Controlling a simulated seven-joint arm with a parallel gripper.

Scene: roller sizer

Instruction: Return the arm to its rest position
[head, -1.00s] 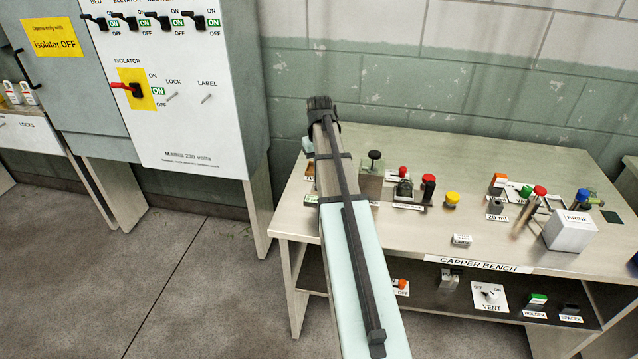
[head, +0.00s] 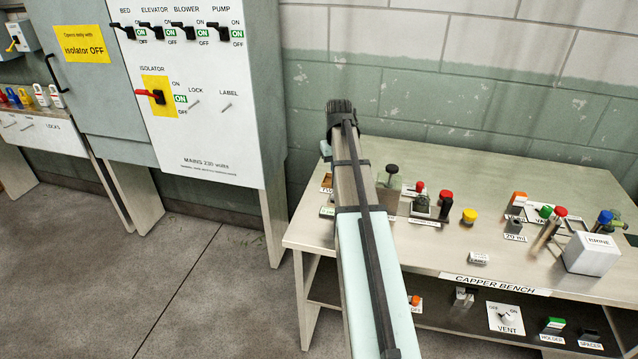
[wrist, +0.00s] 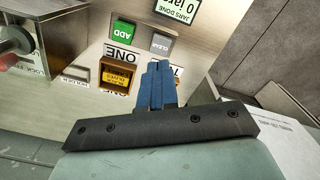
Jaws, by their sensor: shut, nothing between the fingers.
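My gripper (wrist: 158,84) shows in the wrist view as two blue fingers pressed together with nothing between them. They point toward a beige panel (wrist: 85,45) with a green ADD button (wrist: 124,32), a grey CLEAR button (wrist: 161,44) and a yellow item (wrist: 117,76) near a label reading ONE. I cannot tell how far the fingertips are from the panel. In the head view my arm (head: 365,240) reaches up past the left end of the capper bench (head: 450,152). My gripper is hidden there.
The grey switch cabinet (head: 225,110) stands left of my arm, its red isolator handle (head: 150,93) beside ON. Several coloured-top items and a white box (head: 592,254) stand on the bench. Open floor (head: 130,270) lies at left.

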